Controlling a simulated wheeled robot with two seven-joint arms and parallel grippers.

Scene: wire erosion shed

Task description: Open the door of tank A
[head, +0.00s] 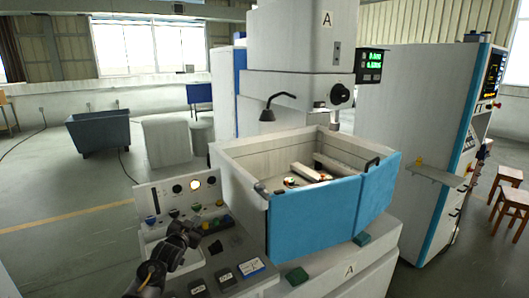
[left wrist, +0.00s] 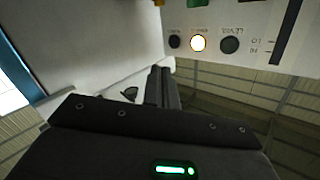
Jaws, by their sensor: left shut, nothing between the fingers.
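Tank A (head: 232,178) is an open-topped box with pale walls, under a machine column marked A (head: 327,19). Its blue door (head: 312,218) covers the front and wraps around the right corner. It appears shut, with a black handle (head: 373,163) at its upper right. My left gripper (head: 193,230) is shut and empty, over the control panel left of the tank and apart from the door. The left wrist view shows its closed fingers (left wrist: 161,87) near the panel face, with a lit button (left wrist: 198,43). My right gripper is out of view.
The control panel (head: 150,201) carries several knobs and buttons, beside dark blocks on the ledge. Metal pieces lie inside the tank. A tall cabinet (head: 405,140) and wooden stools (head: 508,210) stand at right. Open floor lies left.

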